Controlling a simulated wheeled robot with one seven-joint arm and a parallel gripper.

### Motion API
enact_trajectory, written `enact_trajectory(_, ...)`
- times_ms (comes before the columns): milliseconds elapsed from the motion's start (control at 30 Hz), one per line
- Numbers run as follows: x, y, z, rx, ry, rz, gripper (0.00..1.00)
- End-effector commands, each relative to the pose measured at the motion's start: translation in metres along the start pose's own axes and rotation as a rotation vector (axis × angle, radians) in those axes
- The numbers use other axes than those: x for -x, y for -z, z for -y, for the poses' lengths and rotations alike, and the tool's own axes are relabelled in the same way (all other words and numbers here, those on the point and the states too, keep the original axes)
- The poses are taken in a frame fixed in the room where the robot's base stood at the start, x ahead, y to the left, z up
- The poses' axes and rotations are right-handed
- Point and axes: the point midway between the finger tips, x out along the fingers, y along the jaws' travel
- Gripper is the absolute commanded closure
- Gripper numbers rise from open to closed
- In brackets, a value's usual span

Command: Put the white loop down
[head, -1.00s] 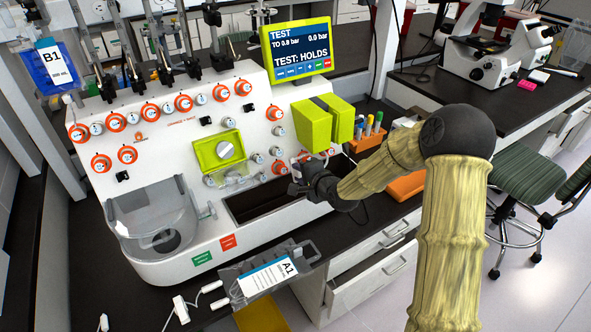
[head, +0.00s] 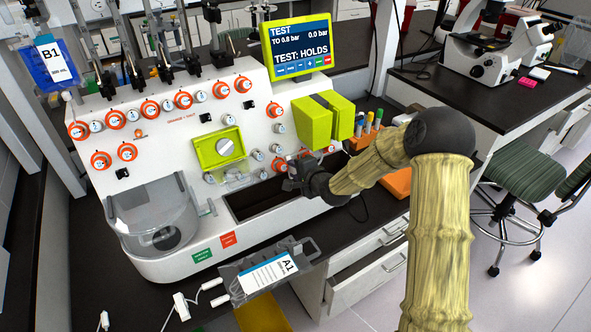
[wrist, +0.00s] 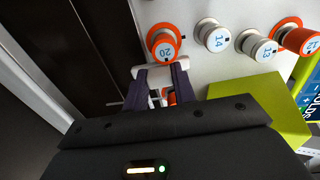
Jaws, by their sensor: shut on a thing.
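My gripper (head: 297,172) is at the front of the white machine, over the right part of its dark open recess and below the lime-green block. In the wrist view my gripper (wrist: 160,82) has its two dark fingers closed on the white loop (wrist: 155,72). Only a short white stretch of the loop shows between and beyond the fingertips; the rest is hidden by the fingers and the wrist housing. In the head view the loop cannot be made out against the gripper and the white panel. The orange-ringed knob 20 (wrist: 163,47) is just beyond the fingertips.
The white machine (head: 155,200) has several numbered knobs on its face. The dark recess (head: 245,203) lies below them. The lime-green block (head: 322,120) is close above my gripper. A grey A1 bag (head: 240,278) lies on the counter in front. Pens (head: 370,122) stand at the right.

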Motion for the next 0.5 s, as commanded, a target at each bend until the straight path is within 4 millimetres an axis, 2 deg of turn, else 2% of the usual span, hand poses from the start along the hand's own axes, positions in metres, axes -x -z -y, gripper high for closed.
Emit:
enact_trajectory(100, -0.0002, 0.0001, -0.0002, 0.000, 0.001, 0.000, 1.00)
enact_trajectory(133, -0.0001, 0.0002, -0.0003, 0.000, 0.000, 0.000, 0.68)
enact_trajectory(200, -0.0001, 0.0002, -0.0002, 0.000, 0.000, 0.000, 0.54)
enact_trajectory(500, 0.0002, 0.0003, 0.0005, 0.000, 0.000, -0.001, 0.52)
